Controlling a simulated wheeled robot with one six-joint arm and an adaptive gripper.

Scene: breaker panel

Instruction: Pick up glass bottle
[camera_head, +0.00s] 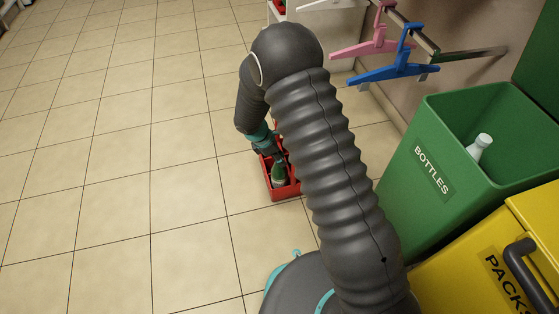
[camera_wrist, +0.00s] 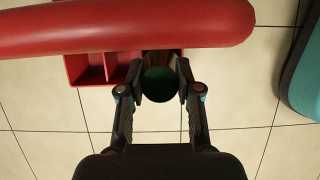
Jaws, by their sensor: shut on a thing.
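A dark green glass bottle (camera_head: 278,174) stands in the red divided crate (camera_head: 283,194) on the floor, at the centre of the head view. My gripper (camera_head: 266,147) is low over the crate, partly hidden by my own arm. In the wrist view my gripper (camera_wrist: 160,84) is shut on the bottle (camera_wrist: 159,86), with one finger on each side of its dark round shape. The red crate (camera_wrist: 92,80) shows its compartments on the left there; those in view look empty. Whether the bottle touches the crate's floor is hidden.
A thick red bar (camera_wrist: 120,27) crosses the top of the wrist view. A green BOTTLES bin (camera_head: 405,185) holding a pale bottle (camera_head: 480,146) stands right, beside a yellow PACKS bin (camera_head: 450,285). Pink (camera_head: 370,45) and blue (camera_head: 395,68) hangers hang behind. Tiled floor is clear left.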

